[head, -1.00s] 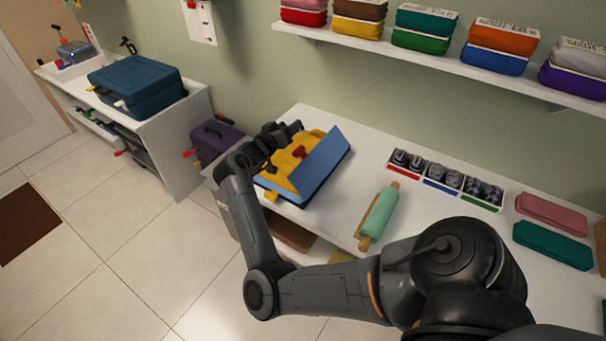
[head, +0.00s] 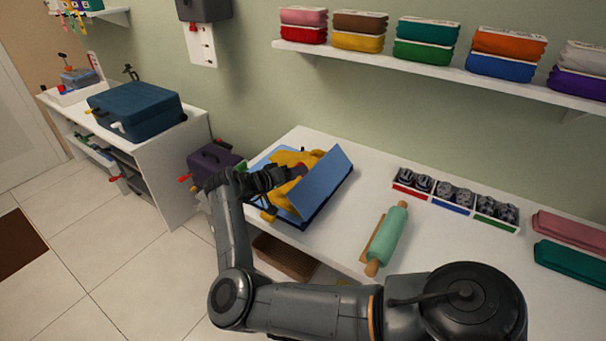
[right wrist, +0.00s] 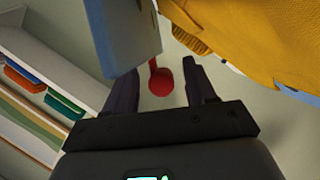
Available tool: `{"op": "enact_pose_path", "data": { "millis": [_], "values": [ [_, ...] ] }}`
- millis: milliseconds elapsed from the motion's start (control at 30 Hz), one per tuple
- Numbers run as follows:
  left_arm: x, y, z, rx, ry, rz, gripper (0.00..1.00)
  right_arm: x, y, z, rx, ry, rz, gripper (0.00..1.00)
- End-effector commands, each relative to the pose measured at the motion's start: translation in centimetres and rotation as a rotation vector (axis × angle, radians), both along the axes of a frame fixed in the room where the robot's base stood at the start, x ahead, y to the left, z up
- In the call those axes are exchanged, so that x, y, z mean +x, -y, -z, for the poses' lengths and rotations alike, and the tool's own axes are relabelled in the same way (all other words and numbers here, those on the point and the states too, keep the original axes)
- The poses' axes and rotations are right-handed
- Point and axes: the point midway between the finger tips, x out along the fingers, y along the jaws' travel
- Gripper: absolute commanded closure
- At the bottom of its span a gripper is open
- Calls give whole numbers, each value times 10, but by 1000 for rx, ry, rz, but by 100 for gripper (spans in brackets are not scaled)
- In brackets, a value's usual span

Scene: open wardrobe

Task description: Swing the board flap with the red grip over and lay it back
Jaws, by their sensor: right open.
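The blue folding board lies on the white table with a yellow garment (head: 293,160) on it. Its flap (head: 322,183) stands raised and tilted along the right side, and part of it shows in the right wrist view (right wrist: 118,35). The red grip (right wrist: 161,80) sits between the two open fingers of my right gripper (right wrist: 163,92), with no clear contact. In the head view my right gripper (head: 287,174) is at the flap's left face and mostly hides the grip. The yellow garment also fills the upper right of the wrist view (right wrist: 255,40). My left gripper is not in view.
A green rolling pin (head: 387,238) lies right of the board, with small sorted trays (head: 455,196) behind it. A purple case (head: 213,160) stands left of the table. A shelf (head: 440,73) with folded clothes runs above. Bare tabletop lies right of the flap.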

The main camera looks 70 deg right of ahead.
Motion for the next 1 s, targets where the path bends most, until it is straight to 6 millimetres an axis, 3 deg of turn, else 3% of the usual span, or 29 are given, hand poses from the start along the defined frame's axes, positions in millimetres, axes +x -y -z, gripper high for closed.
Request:
{"op": "enact_pose_path", "data": {
  "millis": [300,700,1000],
  "values": [
    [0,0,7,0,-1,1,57,-17,27,9,-1,1,-1,45],
    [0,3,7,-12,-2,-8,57,-19,31,10,-1,1,0,46],
    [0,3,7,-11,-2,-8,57,-19,31,10,-1,1,-1,92]
  ]
}}
